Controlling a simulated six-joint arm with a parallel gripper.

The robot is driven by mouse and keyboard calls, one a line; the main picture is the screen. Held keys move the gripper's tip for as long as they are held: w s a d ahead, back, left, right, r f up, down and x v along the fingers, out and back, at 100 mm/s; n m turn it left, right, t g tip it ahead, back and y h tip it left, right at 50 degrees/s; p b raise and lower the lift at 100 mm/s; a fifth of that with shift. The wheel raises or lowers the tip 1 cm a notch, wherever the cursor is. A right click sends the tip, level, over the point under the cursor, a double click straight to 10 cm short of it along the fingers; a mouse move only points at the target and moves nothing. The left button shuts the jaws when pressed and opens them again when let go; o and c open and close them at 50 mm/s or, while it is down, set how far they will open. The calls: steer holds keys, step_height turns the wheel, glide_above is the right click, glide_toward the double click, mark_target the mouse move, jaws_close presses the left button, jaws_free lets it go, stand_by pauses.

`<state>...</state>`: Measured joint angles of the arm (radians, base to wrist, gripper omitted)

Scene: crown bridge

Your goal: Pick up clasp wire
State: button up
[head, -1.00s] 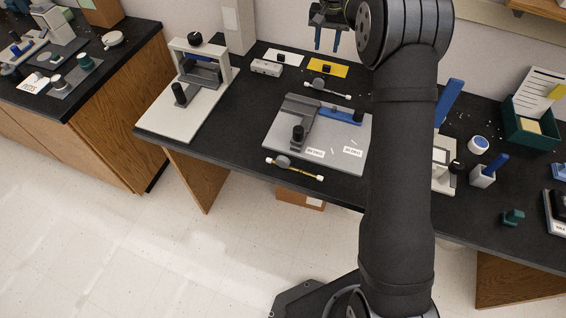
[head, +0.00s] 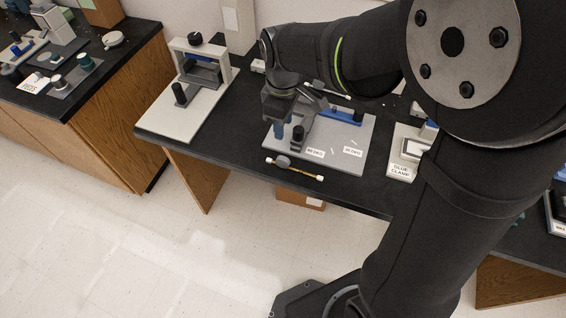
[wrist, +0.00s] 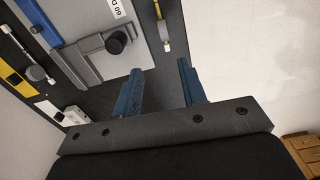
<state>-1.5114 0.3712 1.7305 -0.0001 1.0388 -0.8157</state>
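Two thin wires with pale ends and a dark grip block each lie on the black bench; I cannot tell which is the clasp wire. The yellowish one (head: 308,173) lies at the bench's front edge, and shows at the top of the wrist view (wrist: 165,35). The silvery one (head: 340,94) lies behind the grey fixture plate, partly hidden by my arm; it shows at the left in the wrist view (wrist: 37,73). My gripper (head: 279,131) is over the plate's left side. In the wrist view my blue fingers (wrist: 163,68) are apart and empty.
The grey plate (head: 346,147) carries a black knob (head: 298,133) and blue bar (head: 345,115) close to my gripper. A white press stand (head: 172,112) is at left, a glue clamp (head: 401,160) at right. A yellow card (wrist: 12,72) lies behind.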

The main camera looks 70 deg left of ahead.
glide_above(281, 160)
steer(key=f, duration=0.6)
steer(key=w+f, duration=0.1)
steer(key=f, duration=0.3)
steer(key=shift+a, duration=0.2)
steer(key=shift+s+d+f, duration=0.1)
steer(key=shift+s+f, duration=0.1)
steer(key=shift+f, duration=1.1)
steer(key=shift+s+d+f, duration=0.1)
steer(key=shift+s+f, duration=0.1)
steer(key=shift+f, duration=1.1)
jaws_close()
